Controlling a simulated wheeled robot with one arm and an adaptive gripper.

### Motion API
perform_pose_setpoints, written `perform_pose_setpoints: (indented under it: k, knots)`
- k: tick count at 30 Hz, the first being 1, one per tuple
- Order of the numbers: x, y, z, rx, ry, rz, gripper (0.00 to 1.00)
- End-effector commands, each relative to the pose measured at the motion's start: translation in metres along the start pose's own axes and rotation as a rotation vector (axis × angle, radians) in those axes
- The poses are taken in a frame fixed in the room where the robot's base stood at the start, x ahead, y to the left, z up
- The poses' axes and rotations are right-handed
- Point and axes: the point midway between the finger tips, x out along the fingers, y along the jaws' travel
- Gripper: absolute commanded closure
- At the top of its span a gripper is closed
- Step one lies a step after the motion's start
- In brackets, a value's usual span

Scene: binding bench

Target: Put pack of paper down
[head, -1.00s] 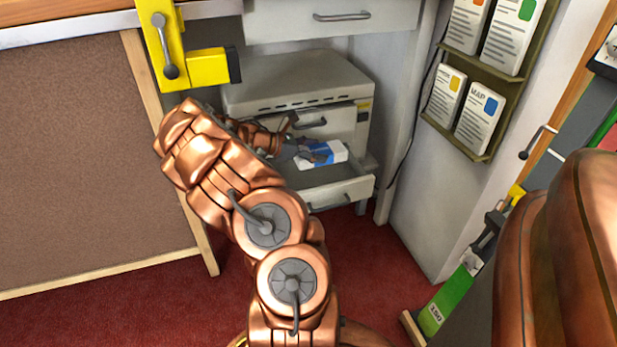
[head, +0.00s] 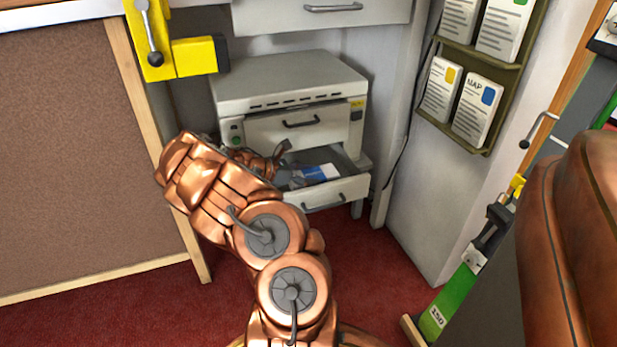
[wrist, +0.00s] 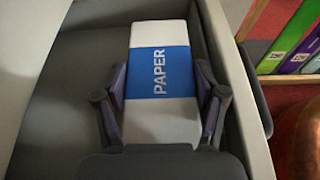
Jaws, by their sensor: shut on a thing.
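The pack of paper (wrist: 160,75) is white with a blue band reading PAPER. In the wrist view it is between the two fingers of my gripper (wrist: 160,110), which is shut on it. The pack is inside the open lower drawer (wrist: 234,80) of the grey cabinet; whether it touches the drawer floor I cannot tell. In the head view the pack (head: 317,172) shows in the drawer (head: 335,191), and my arm partly hides my gripper (head: 300,178).
A closed drawer (head: 300,124) sits above the open one, under the cabinet top (head: 290,80). A yellow clamp (head: 195,56) is at upper left. Wall racks hold booklets (head: 478,108) at right. Binders (wrist: 300,50) stand beyond the drawer wall in the wrist view.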

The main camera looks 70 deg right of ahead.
Motion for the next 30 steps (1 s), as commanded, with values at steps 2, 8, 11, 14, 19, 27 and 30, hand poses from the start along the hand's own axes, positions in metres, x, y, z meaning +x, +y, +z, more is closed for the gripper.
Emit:
perform_pose_setpoints:
  k: [2, 8, 11, 14, 19, 27, 30]
  knots:
    - [0.000, 0.000, -0.001, 0.000, 0.000, 0.000, 0.77]
    - [0.002, 0.000, -0.006, 0.000, 0.000, 0.000, 0.77]
    - [0.003, 0.000, -0.008, -0.001, 0.000, 0.000, 0.77]
    - [0.004, 0.000, -0.010, -0.002, 0.000, 0.000, 0.77]
    - [0.004, 0.000, -0.011, -0.001, 0.000, 0.000, 0.29]
    - [0.004, 0.000, -0.011, -0.001, 0.000, 0.000, 0.19]
    - [0.004, 0.000, -0.011, 0.000, 0.000, 0.000, 0.19]
